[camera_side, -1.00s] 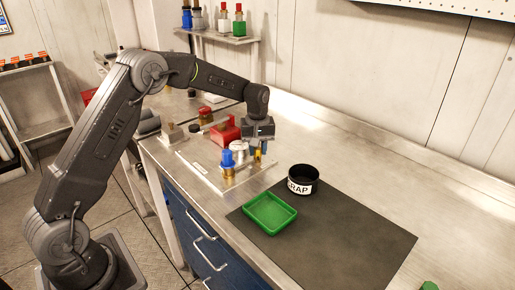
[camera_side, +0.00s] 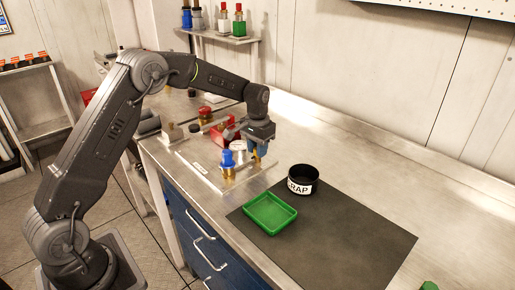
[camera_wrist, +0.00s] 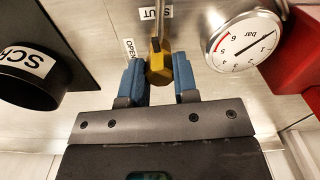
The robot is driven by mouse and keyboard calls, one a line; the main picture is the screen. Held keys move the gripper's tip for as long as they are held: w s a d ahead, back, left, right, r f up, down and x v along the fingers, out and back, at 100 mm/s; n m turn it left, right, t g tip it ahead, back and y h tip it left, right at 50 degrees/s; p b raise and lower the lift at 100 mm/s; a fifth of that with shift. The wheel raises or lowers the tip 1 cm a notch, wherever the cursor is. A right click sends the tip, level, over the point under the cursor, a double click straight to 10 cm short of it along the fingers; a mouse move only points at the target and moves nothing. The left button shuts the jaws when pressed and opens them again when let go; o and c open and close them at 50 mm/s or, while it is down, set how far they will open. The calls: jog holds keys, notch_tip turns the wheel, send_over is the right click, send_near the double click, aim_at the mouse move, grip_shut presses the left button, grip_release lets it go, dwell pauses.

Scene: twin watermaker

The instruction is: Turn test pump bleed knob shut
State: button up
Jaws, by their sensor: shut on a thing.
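The test pump bleed knob (camera_wrist: 159,68) is yellow with a dark mark on its upper part, and it sits between my two blue fingers in the wrist view. My gripper (camera_wrist: 160,80) is shut on it. A SHUT label (camera_wrist: 156,12) lies above the knob and an OPEN label (camera_wrist: 129,49) to its upper left. In the side view my gripper (camera_side: 257,155) points down over the pump plate (camera_side: 200,172), with a bit of the yellow knob (camera_side: 257,157) showing between the fingers.
A pressure gauge (camera_wrist: 243,42) stands close to the right of my fingers in the wrist view. A blue-topped fitting (camera_side: 227,160) and a red block (camera_side: 222,134) are nearby. A black scrap cup (camera_side: 303,176) and green tray (camera_side: 270,220) sit on the dark mat (camera_side: 340,235).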

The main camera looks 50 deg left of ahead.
jog(key=shift+r+m, duration=0.1)
jog(key=shift+m, duration=0.5)
jog(key=o, duration=0.9)
notch_tip(320, 180, up, 14)
jog(key=shift+f, duration=0.15)
dwell(0.3)
